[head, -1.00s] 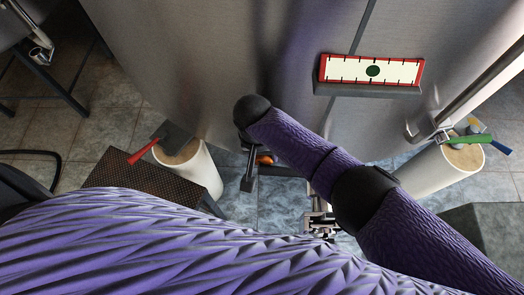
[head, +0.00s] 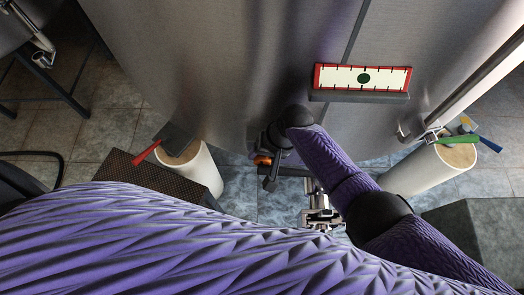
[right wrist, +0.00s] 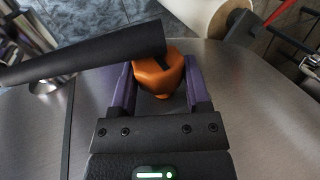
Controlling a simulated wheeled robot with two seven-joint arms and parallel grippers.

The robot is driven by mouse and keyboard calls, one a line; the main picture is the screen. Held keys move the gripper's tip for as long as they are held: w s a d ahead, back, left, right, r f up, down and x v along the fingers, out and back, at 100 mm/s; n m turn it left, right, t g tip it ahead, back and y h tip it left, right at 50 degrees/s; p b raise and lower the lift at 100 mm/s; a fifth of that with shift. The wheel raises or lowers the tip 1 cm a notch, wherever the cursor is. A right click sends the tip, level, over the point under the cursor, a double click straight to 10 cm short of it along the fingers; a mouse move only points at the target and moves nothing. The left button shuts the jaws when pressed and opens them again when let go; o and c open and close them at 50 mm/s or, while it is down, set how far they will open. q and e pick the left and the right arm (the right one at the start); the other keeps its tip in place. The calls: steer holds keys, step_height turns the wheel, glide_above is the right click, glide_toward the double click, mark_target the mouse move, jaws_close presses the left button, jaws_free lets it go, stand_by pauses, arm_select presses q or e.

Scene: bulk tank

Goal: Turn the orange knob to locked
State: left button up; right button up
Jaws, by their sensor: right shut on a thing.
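The orange knob (right wrist: 158,75) sits between the two purple fingers of my right gripper (right wrist: 158,88) in the right wrist view. The gripper is shut on it. A dark bar (right wrist: 85,54) runs from the left to the knob and passes across its far side in that view. In the head view a small part of the orange knob (head: 263,160) shows low at the tank's front, next to my right gripper (head: 269,163), which is largely hidden by its own wrist. No locked marking is legible. My left gripper is out of view.
The steel tank (head: 230,60) fills the back, with a red-framed gauge panel (head: 363,78) on it. White bins stand left (head: 203,172) and right (head: 425,172). A brown perforated step (head: 140,182) is at left. A metal fitting (head: 318,210) is below my right forearm.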

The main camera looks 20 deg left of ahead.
steer(key=shift+y, duration=0.6)
steer(key=shift+s, duration=0.1)
steer(key=o, duration=1.3)
steer(key=shift+a, duration=0.1)
steer(key=s+p+v, duration=0.1)
steer(key=p+v, duration=0.3)
steer(key=v, duration=0.2)
steer(key=shift+w+d+f+b, duration=0.2)
steer(key=shift+w+d, duration=0.55)
steer(key=shift+d, duration=1.15)
steer(key=shift+w+d+f+b, duration=0.2)
steer(key=shift+w+d, duration=0.55)
steer(key=shift+d, duration=1.1)
steer(key=shift+w+d+f+b, duration=0.15)
steer(key=shift+w+d, duration=0.6)
steer(key=shift+d, duration=1.15)
